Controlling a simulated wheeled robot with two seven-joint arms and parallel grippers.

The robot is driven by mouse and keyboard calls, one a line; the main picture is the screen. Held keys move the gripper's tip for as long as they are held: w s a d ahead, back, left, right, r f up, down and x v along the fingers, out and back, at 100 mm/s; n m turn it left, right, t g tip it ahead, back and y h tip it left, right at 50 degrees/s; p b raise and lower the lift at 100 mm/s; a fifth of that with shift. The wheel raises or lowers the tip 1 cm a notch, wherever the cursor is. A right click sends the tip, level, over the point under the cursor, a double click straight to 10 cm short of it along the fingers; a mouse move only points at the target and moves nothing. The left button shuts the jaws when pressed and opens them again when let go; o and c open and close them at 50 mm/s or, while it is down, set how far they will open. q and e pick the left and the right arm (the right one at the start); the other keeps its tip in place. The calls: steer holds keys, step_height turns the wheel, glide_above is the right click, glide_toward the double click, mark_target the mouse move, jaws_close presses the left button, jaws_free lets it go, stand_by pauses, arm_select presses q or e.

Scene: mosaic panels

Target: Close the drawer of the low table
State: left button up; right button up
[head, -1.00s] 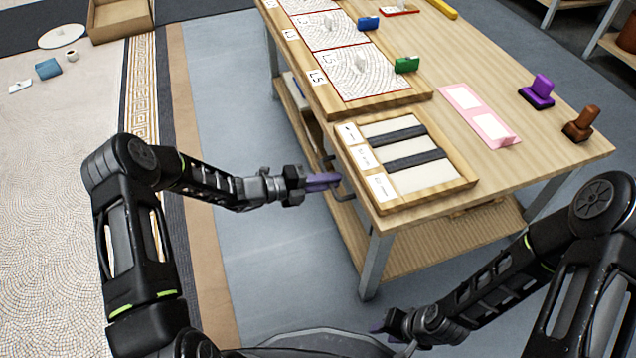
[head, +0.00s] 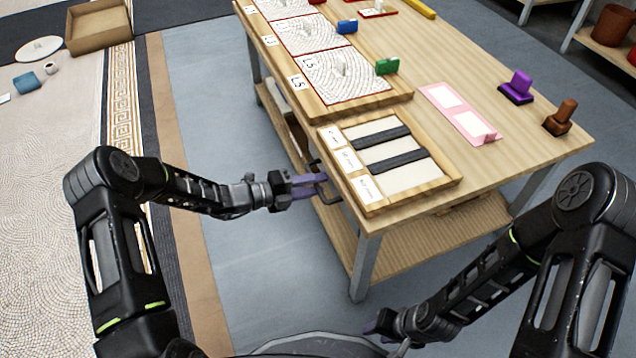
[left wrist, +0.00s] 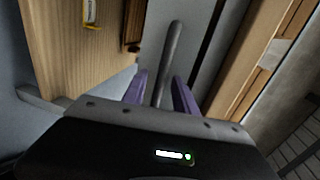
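The low table (head: 450,60) has a light wooden top and grey legs. A grey bar handle (head: 325,188) shows at its left side, near the front corner. The drawer's body is mostly hidden under the top, and I cannot tell how far out it stands. My left gripper (head: 306,186) has purple fingers and is at the handle. In the left wrist view the handle bar (left wrist: 170,60) runs between the two fingers (left wrist: 160,92), with gaps showing on both sides. My right gripper (head: 376,325) is low at the bottom centre, away from the table; its fingers are partly hidden.
A tray with dark strips (head: 400,195) lies on the top's near corner, beside mosaic panels (head: 345,75). A pink card (head: 460,112), a purple stamp (head: 517,87) and a brown stamp (head: 560,117) stand to the right. A lower shelf (head: 440,240) lies underneath.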

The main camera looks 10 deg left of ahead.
arm_select(q)
steer(key=p+v, duration=0.2)
steer(key=v, duration=0.5)
stand_by(0.4)
